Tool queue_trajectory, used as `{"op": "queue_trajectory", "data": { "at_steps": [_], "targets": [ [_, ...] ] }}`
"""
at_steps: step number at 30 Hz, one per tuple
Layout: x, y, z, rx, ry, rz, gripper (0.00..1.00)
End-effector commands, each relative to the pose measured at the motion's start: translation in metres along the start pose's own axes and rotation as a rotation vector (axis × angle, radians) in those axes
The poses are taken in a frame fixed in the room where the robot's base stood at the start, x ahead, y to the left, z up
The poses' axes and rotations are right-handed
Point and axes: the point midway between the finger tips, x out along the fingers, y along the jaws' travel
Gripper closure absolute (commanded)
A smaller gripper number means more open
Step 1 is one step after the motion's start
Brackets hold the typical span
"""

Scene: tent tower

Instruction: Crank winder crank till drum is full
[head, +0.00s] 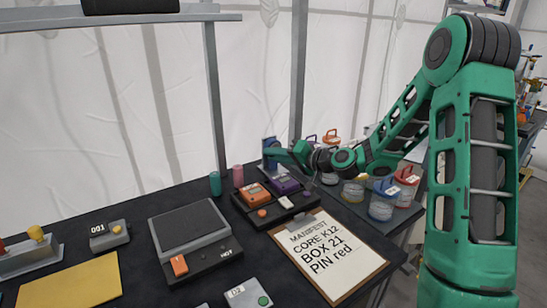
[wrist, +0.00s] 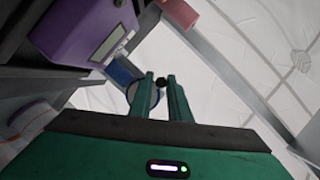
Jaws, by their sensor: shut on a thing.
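The winder, a small blue upright body (head: 269,148), stands at the back of the dark table, partly covered by my gripper. In the wrist view, its blue part (wrist: 122,72) shows left of the fingers, with a thin curved rim beside it. My gripper (head: 274,152) reaches in from the right in the head view. In the wrist view its two green fingers (wrist: 160,92) are shut on a small black knob, the crank handle (wrist: 161,82), near their tips. The drum is mostly hidden, and I cannot tell how full it is.
Close by are a purple device (head: 285,184), an orange device (head: 256,193) and pink (head: 238,175) and teal (head: 215,183) cylinders. A manifest clipboard (head: 328,252) lies in front. Several lidded jars (head: 383,205) stand right, under my arm. A hot plate (head: 187,229) sits left.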

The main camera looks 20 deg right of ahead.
Motion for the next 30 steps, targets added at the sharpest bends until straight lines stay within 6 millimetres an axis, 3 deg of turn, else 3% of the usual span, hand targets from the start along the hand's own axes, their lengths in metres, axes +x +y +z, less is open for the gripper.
{"op": "queue_trajectory", "data": {
  "at_steps": [30],
  "targets": [
    [-0.009, -0.005, -0.025, 0.593, 0.008, -0.242, 1.00]
  ]
}}
